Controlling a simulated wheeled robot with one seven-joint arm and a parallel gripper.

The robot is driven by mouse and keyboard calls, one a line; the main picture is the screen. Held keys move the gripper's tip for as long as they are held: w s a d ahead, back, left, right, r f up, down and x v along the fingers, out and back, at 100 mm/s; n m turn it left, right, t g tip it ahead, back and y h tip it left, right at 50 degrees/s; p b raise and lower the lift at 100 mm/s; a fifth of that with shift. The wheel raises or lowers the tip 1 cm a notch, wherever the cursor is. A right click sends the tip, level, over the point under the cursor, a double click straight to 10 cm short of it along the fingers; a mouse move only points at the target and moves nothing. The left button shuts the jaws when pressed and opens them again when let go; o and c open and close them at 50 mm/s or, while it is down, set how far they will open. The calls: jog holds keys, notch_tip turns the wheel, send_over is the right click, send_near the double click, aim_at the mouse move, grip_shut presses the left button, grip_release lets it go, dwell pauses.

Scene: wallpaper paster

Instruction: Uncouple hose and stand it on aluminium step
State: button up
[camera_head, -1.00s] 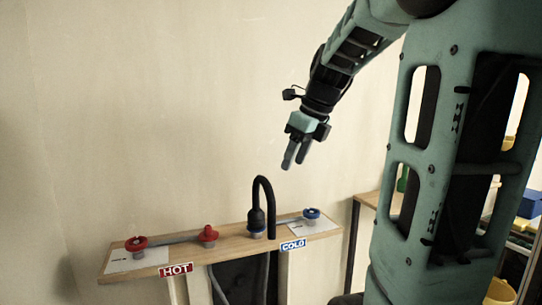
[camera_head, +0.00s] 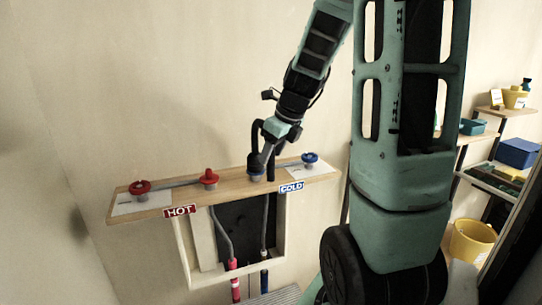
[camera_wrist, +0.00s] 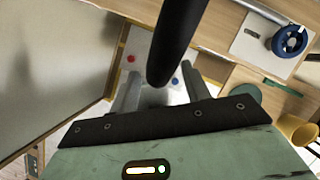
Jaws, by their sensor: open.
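The black hose (camera_head: 255,140) arches up from a blue-grey fitting (camera_head: 255,174) on the wooden shelf, between the red and blue valves. Its lower end still sits at that fitting. My gripper (camera_head: 268,153) is at the hose, partly in front of its arch, pointing down. In the wrist view the hose (camera_wrist: 177,40) passes above and between my two open fingers (camera_wrist: 163,92); I cannot tell whether they touch it. A grey ribbed surface at the bottom (camera_head: 275,297), cut by the frame edge, looks like the aluminium step.
Red valves (camera_head: 209,177) and a blue valve (camera_head: 310,159) stand on the shelf, with HOT and COLD signs on its front edge. Pipes run down a recess (camera_head: 232,235) below. A yellow bin (camera_head: 472,241) and shelving stand at right.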

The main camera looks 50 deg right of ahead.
jog(key=shift+x, duration=0.85)
grip_shut()
jog(key=shift+r, duration=0.1)
jog(key=shift+r, duration=0.1)
jog(key=shift+r+p, duration=2.15)
jog(key=shift+p, duration=0.45)
